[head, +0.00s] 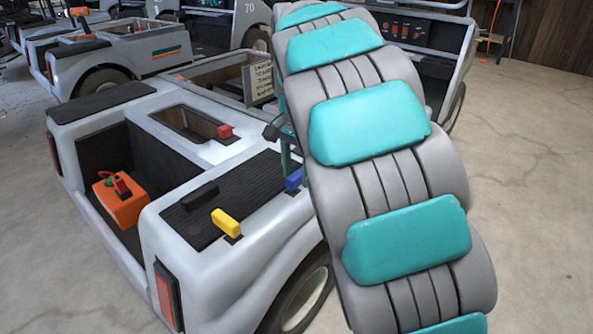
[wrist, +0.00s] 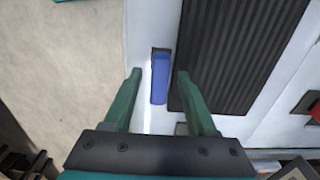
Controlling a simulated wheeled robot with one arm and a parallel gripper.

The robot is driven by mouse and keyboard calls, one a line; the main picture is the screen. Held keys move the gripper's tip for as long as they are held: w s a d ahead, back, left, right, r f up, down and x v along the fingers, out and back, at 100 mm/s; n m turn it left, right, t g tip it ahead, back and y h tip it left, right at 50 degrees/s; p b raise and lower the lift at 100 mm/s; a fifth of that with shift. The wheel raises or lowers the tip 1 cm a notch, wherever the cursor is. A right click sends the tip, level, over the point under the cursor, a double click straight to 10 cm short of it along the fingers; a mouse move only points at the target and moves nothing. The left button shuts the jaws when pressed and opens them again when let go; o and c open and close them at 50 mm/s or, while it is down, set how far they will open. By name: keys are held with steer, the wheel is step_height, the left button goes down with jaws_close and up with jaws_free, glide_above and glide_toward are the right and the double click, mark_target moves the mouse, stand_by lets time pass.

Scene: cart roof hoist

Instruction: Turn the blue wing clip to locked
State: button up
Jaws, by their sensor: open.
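The blue wing clip (head: 294,180) sits on the white cart roof at the edge of the black ribbed panel, partly hidden behind my arm in the head view. In the wrist view the blue clip (wrist: 160,80) is a narrow bar running up and down the picture, beside the ribbed panel. My gripper (wrist: 160,74) is open, with one green finger on each side of the clip. A gap shows between the clip and each finger. Whether the fingertips reach down to its height I cannot tell. Most of the gripper is hidden in the head view.
A yellow clip (head: 226,222), a black clip (head: 200,195) and a red clip (head: 225,131) are also on the cart (head: 270,240). An orange box (head: 122,202) stands in the cart's open bay. Other carts stand behind; floor at the right is clear.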

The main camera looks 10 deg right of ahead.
jaws_close()
stand_by(0.4)
